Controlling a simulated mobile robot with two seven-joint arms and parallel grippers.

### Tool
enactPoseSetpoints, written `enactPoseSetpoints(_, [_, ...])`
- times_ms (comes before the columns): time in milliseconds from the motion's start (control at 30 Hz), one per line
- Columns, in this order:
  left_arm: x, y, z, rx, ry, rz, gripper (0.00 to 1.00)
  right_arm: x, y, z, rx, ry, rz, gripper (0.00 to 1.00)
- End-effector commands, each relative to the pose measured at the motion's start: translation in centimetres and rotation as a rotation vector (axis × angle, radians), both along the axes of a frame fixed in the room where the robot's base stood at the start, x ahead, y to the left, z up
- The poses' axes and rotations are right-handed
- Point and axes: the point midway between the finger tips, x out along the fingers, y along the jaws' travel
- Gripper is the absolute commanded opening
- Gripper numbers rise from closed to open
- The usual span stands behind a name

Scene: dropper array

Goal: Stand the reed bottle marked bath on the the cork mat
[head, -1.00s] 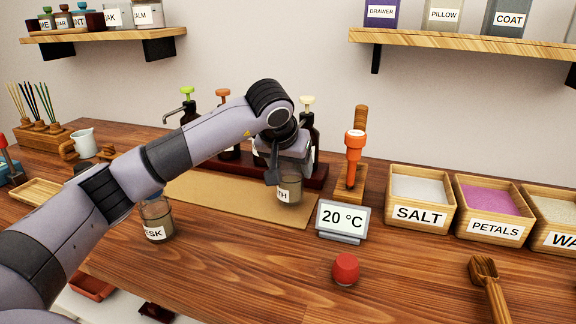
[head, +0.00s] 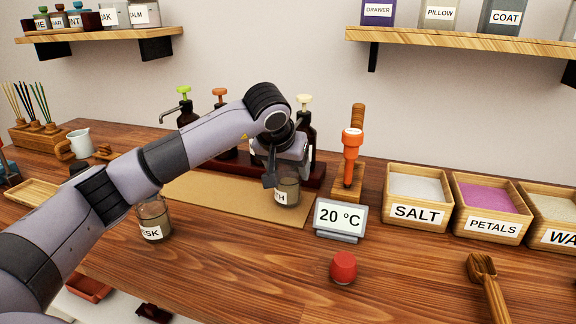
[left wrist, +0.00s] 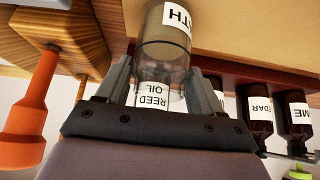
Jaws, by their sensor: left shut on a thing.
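The reed bottle marked bath (head: 287,191) is a clear jar with a brownish filling; its label shows partly as "TH". It is at the right end of the cork mat (head: 215,197); I cannot tell whether its base touches the mat. My left gripper (head: 281,175) is shut on the bottle from above. In the left wrist view the bottle (left wrist: 167,45) sits between both fingers, with a "REED OIL" label on its neck part. Another reed bottle (head: 154,222), its label ending in "SK", stands on the table left of the mat. My right gripper is not in view.
A temperature display (head: 340,219) stands right of the mat, with an orange-handled tool in a wooden stand (head: 352,160) behind it. Dark pump bottles (head: 308,130) line the rack behind the mat. A red knob-like object (head: 343,267) sits in front; labelled boxes (head: 420,215) stand right.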

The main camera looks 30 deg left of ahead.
Motion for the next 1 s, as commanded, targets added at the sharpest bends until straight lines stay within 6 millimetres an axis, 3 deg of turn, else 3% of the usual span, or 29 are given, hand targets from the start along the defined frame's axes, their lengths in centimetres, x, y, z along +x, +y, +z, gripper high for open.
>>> enactPoseSetpoints(100, [0.0,0.0,-0.4,0.0,-0.001,0.0,0.27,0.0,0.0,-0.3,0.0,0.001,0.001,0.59])
enactPoseSetpoints(133, [0.0,0.0,-0.2,0.0,-0.002,0.001,0.76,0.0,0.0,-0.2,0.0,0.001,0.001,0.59])
enactPoseSetpoints(200, [0.0,0.0,-0.2,0.0,-0.001,0.001,0.96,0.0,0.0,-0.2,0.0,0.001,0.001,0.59])
enactPoseSetpoints(567, [-0.1,0.0,-0.2,0.0,0.0,0.0,0.96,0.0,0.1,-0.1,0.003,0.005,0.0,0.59])
enactPoseSetpoints(1000, [-3.4,-0.8,5.3,0.0,-0.002,-0.001,0.96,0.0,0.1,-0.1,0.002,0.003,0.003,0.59])
